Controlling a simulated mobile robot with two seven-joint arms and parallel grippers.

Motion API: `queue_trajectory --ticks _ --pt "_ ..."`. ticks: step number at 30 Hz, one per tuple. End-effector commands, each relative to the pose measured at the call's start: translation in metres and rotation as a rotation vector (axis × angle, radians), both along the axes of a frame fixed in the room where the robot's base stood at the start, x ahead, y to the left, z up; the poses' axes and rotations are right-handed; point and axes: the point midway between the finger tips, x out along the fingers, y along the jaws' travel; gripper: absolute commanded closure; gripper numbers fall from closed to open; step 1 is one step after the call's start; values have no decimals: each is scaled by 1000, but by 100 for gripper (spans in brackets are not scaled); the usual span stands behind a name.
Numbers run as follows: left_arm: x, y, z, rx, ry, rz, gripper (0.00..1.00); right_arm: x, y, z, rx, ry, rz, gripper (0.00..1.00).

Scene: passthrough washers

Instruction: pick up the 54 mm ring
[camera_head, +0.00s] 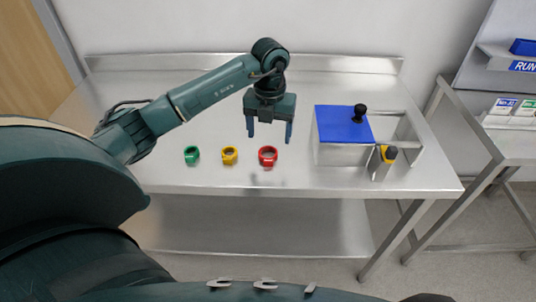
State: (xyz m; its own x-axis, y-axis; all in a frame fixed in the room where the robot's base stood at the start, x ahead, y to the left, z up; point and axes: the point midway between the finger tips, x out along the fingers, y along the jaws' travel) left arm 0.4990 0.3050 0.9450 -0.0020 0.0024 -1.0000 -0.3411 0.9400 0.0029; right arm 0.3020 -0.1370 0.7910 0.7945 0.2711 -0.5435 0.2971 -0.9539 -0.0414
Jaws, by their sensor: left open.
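No size marking can be read; the red one looks largest, the green one smallest. My left gripper (269,138) points down with its fingers spread and nothing between them. It appears just above or slightly behind the red ring; the exact height cannot be told. My right gripper is not in view.
A box with a blue lid (338,124) and black knob stands right of the rings on the steel table (210,180). A side shelf (515,137) stands far right. The table left of the rings is clear.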

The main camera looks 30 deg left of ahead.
Motion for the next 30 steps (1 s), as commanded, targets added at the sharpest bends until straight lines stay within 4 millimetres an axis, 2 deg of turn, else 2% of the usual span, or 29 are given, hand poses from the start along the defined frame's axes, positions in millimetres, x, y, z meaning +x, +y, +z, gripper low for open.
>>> queue_trajectory --ticks 3,8,14,18,26,30 --pt "0 0 -15 -1 1 -1 27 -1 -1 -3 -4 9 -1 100" --pt "0 1 -24 -2 2 0 27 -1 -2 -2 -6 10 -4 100" --pt "2 7 -52 -3 3 0 27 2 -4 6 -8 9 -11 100" --pt "3 7 -68 -3 -1 -1 27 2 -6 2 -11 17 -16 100" --pt "3 7 -72 -2 -2 -3 27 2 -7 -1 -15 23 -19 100" --pt "3 7 -72 -2 -2 -2 37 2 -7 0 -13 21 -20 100"
